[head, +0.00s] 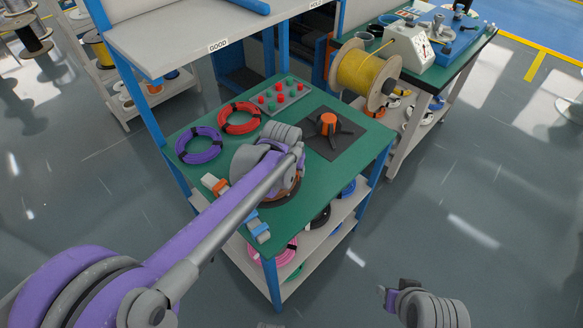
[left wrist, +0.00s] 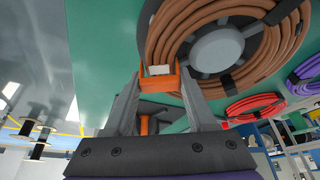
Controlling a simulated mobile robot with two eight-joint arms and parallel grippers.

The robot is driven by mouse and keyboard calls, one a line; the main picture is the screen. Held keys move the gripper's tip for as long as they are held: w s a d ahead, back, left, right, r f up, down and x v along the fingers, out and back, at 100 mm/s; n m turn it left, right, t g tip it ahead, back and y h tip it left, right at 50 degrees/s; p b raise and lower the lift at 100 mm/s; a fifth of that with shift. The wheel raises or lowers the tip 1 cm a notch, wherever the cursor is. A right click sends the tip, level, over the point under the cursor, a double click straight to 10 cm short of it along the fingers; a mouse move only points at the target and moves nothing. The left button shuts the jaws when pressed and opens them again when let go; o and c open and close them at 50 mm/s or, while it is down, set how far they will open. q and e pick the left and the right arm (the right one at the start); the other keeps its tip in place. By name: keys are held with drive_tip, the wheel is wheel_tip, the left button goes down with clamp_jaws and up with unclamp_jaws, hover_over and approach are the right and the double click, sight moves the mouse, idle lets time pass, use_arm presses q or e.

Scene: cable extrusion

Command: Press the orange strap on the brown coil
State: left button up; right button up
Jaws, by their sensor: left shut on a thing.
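The brown coil (left wrist: 175,45) fills the top of the left wrist view, with black ties around it and a grey round hub in its middle. In the head view only a sliver of the coil (head: 292,188) shows beneath my left arm. The orange strap (left wrist: 158,82), with a white piece in it, is at the coil's outer edge. My left gripper (left wrist: 158,90) is shut on the strap. I cannot tell whether the strap fully wraps the coil. My right gripper (head: 388,292) is at the lower right, away from the table; its fingers are unclear.
On the green tabletop (head: 345,175) are a purple coil (head: 199,145), a red coil (head: 239,118), a button panel (head: 283,95) and a black mat (head: 335,148) with an orange-centred fixture. Orange-and-white (head: 215,185) and blue-and-white (head: 257,228) items sit at the left edge. A yellow spool (head: 362,75) stands behind.

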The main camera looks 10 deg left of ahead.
use_arm(q)
drive_tip(key=shift+f+b, duration=0.3)
drive_tip(key=shift+f, duration=0.55)
idle(1.1)
drive_tip(key=o, duration=1.1)
drive_tip(key=shift+a+r, duration=0.1)
drive_tip(key=shift+r, duration=0.1)
drive_tip(key=shift+r, duration=0.25)
wheel_tip(320, 180, up, 3)
drive_tip(key=p, duration=0.3)
drive_tip(key=shift+r, duration=0.2)
drive_tip(key=shift+r+p, duration=1.45)
drive_tip(key=shift+r, duration=0.45)
